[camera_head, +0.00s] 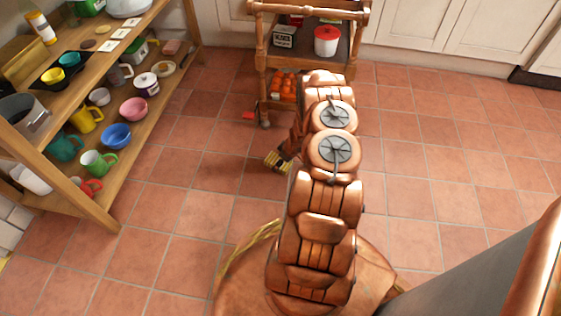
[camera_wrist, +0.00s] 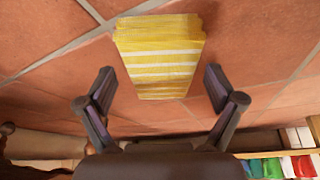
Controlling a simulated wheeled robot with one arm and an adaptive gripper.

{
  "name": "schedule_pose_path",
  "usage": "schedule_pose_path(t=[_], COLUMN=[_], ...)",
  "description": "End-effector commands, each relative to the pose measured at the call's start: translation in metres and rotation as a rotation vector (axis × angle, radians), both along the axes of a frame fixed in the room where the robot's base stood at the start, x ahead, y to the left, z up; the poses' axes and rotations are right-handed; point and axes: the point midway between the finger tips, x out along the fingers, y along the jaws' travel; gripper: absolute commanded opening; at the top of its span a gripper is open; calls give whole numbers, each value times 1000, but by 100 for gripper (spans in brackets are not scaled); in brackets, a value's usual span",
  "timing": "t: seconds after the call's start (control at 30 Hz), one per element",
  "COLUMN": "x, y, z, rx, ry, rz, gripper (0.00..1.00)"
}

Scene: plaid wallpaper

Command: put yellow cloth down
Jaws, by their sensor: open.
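The yellow cloth (camera_wrist: 160,58), with white stripes and folded into a block, shows in the wrist view against the tiled floor. In the head view, a small part of it (camera_head: 277,160) shows left of my arm, the rest hidden. My gripper (camera_wrist: 158,88) is open in the wrist view, with one finger on each side of the cloth's near end. Gaps show between both fingers and the cloth. I cannot tell whether the cloth rests fully on the floor.
A wooden shelf (camera_head: 105,215) with several mugs and bowls is at the left. A small red object (camera_head: 248,115) lies by the cart. The tiled floor (camera_head: 440,150) at the right is clear.

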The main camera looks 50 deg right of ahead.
Motion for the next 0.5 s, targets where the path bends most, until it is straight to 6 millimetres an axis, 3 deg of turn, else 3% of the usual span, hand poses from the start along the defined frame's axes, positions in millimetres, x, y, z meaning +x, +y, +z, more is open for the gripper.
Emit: schedule_pose_path(t=[0.5], x=[-33], y=[-7], z=[84], rx=[2], ry=[-1], rz=[-1], gripper=[93])
